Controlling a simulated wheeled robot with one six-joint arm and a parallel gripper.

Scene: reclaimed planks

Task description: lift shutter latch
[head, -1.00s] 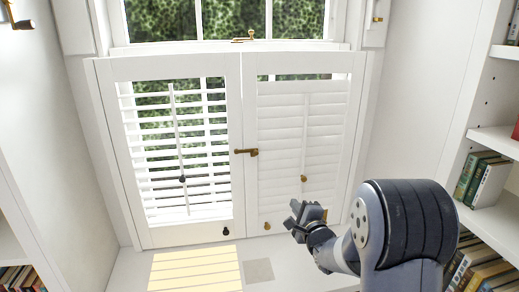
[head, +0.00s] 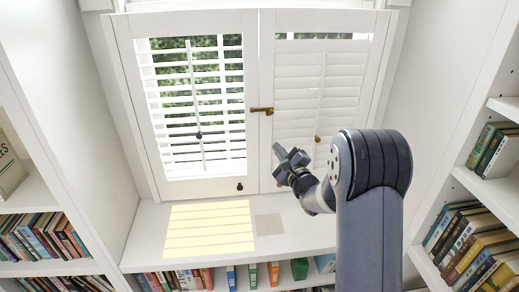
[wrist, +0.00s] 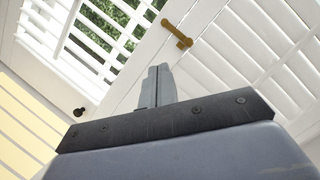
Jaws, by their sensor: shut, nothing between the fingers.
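The shutter latch (head: 262,110) is a small brass bar lying level across the seam between the two white shutters. It shows in the wrist view (wrist: 177,33) above and slightly right of my fingertips. The left shutter (head: 180,187) has open slats; the right shutter (head: 267,65) has closed slats. My gripper (head: 279,151) is shut and empty, below and slightly right of the latch in the head view. Its fingertips in the wrist view (wrist: 158,71) point up toward the latch, apart from it in the picture. The lower right shutter is partly hidden by my arm.
A dark knob (head: 239,186) is low on the left shutter. A white sill (head: 145,226) below carries a sunlit patch and a grey square (head: 269,224). Bookshelves flank the alcove; the right one (head: 503,106) stands near my arm. Books sit under the sill.

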